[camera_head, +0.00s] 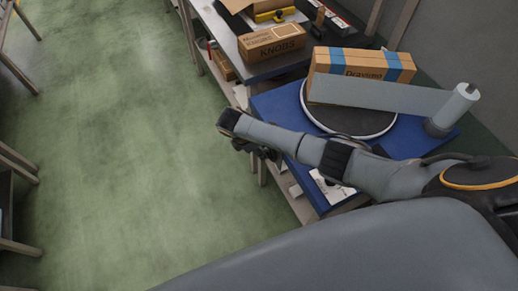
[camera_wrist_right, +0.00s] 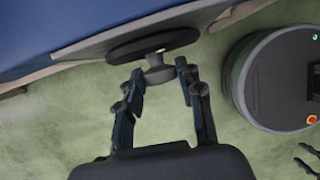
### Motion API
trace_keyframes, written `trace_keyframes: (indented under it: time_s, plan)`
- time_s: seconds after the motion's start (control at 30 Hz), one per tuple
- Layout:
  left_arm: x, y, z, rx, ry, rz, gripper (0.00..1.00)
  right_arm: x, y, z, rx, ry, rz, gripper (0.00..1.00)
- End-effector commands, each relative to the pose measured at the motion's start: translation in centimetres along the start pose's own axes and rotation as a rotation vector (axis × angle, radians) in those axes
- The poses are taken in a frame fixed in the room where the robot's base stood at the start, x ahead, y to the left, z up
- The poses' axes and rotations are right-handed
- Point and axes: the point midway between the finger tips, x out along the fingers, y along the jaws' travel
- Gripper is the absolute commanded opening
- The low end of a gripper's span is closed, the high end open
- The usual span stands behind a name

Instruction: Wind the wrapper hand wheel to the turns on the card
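The wrapper is a blue base (camera_head: 268,107) with a dark round turntable (camera_head: 385,131). A brown carton (camera_head: 335,64) with blue tape stands on it. A grey film band (camera_head: 390,96) runs from the carton to the roll post (camera_head: 440,124). The hand wheel (camera_wrist_right: 125,50) is a dark disc with a grey knob (camera_wrist_right: 158,75), seen in the right wrist view beside the base edge. My arm hides the wheel in the head view. My left gripper is out of view.
A white card (camera_head: 330,187) lies at the front of the base, partly behind my arm; its writing is unreadable. Green floor (camera_head: 110,150) is clear at left.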

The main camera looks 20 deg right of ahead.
Motion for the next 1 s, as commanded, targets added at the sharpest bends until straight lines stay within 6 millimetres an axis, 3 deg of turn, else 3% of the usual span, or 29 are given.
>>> trace_keyframes:
  time_s: [0.37, 0.7, 1.0]
  plan:
    - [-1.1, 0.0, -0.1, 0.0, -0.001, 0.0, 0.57, -0.2, -0.3, 0.0, 0.016, 0.001, 0.04, 0.05]
    - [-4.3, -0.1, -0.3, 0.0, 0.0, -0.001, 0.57, -0.2, -0.8, 0.0, 0.1, 0.002, 0.244, 0.05]
    - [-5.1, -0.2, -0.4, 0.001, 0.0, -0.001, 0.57, 0.2, -1.1, -0.2, 0.181, 0.002, 0.438, 0.05]
